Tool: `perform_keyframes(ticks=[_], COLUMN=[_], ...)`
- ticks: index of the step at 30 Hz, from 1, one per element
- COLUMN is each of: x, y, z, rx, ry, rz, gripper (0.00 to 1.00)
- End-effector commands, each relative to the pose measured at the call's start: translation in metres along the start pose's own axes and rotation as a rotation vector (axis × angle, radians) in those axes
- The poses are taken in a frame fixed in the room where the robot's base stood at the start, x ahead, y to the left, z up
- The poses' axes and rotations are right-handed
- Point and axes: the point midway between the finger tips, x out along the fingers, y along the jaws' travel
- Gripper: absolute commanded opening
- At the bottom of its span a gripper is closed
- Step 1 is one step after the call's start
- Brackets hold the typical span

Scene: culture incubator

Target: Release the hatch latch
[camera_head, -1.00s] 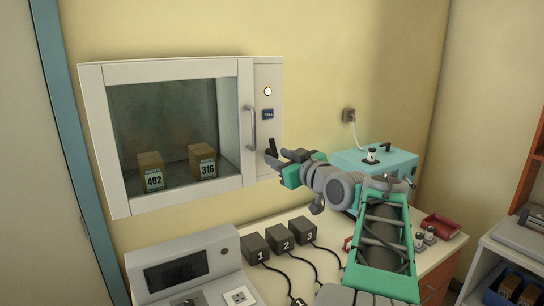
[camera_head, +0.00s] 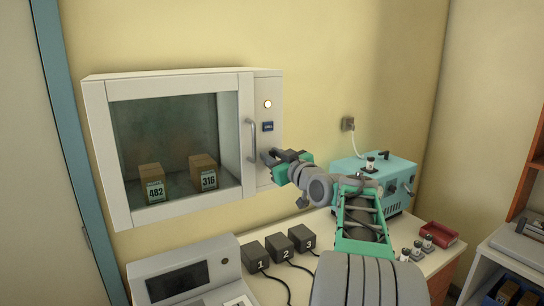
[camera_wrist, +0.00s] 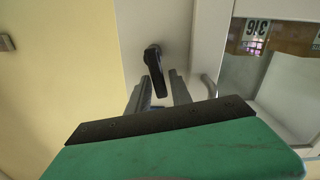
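The latch is a short black lever (camera_wrist: 156,72) on the pale panel right of the hatch. In the wrist view its free end reaches between my two fingers. My gripper (camera_head: 268,160) is at that panel in the head view and largely hides the lever there. In the wrist view my gripper (camera_wrist: 162,88) is open, one finger on each side of the lever, with gaps visible. The hatch (camera_head: 177,146) is a white-framed glass door, shut, with a grey bar handle (camera_head: 252,140) left of the latch. The handle also shows in the wrist view (camera_wrist: 209,86).
Boxes marked 482 (camera_head: 152,184) and 316 (camera_head: 204,173) sit behind the glass. A lit round lamp (camera_head: 267,104) and blue label (camera_head: 268,126) are above the latch. Below, the counter holds a grey console (camera_head: 185,272), numbered black blocks (camera_head: 279,247) and a teal device (camera_head: 372,178).

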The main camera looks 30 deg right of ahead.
Motion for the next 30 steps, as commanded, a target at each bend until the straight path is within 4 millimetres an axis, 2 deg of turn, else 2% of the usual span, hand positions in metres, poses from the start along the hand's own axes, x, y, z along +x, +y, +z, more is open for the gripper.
perform_keyframes(ticks=[1, 9, 20, 30], x=[-0.0001, -0.0002, -0.0002, 0.0], y=[-0.0001, -0.0001, -0.0001, 0.009], z=[0.0, 0.0, 0.0003, 0.0027], rx=[0.0, 0.0, 0.003, 0.231], ry=[0.0, 0.0, 0.0, -0.001], rz=[0.0, 0.0, 0.0, 0.0], gripper=[0.21, 0.0, 0.0, 0.0])
